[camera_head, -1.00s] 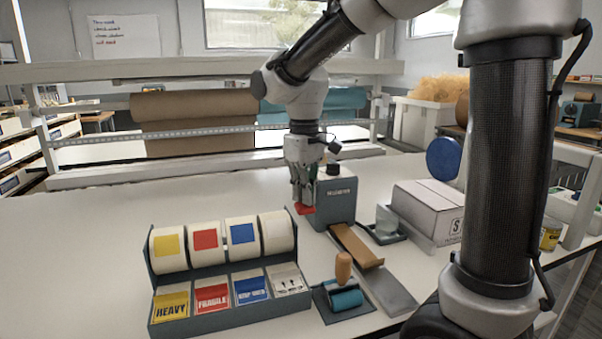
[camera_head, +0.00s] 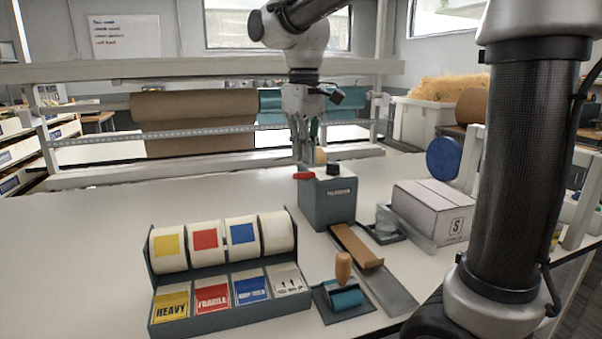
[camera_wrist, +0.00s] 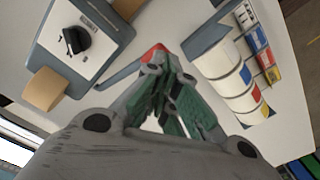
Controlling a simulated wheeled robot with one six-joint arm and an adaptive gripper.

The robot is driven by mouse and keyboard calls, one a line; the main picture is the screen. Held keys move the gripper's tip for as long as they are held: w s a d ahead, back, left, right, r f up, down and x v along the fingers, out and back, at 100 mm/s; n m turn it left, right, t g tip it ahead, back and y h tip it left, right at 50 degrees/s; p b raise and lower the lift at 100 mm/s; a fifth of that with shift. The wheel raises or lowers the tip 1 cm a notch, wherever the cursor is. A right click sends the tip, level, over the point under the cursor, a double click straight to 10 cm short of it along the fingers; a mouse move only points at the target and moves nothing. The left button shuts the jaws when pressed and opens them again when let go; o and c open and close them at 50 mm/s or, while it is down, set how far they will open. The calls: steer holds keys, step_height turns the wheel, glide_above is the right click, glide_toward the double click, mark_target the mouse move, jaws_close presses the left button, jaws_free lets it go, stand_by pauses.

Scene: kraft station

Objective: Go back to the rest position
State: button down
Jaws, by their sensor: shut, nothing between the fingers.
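My gripper (camera_head: 308,158) is shut and empty, in the air above the back of the white table. In the wrist view my gripper's fingers (camera_wrist: 163,68) come together close to the red handle (camera_wrist: 153,50). In the head view this red handle (camera_head: 303,176) sits at the left top of the grey-blue dispenser (camera_head: 328,203), just below my fingertips. I cannot tell whether the fingers touch it. The dispenser with its black knob also shows in the wrist view (camera_wrist: 112,28).
A label rack (camera_head: 228,277) with several coloured rolls stands front left. A teal roller (camera_head: 345,298) lies at the front. A white carton (camera_head: 428,210) stands on the right. Brown paper rolls (camera_head: 195,108) hang behind the table. The left tabletop (camera_head: 80,230) is clear.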

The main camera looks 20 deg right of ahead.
steer(key=shift+r, duration=1.15)
steer(key=s+d+f+m+t, duration=0.2)
steer(key=s+d+f+m, duration=0.1)
steer(key=s+d, duration=0.4)
steer(key=s+d+f+m+t, duration=0.2)
steer(key=s+d+f, duration=0.4)
steer(key=s, duration=0.6)
steer(key=shift+d+f+m, duration=0.15)
steer(key=shift+d+m, duration=0.35)
steer(key=shift+d, duration=0.45)
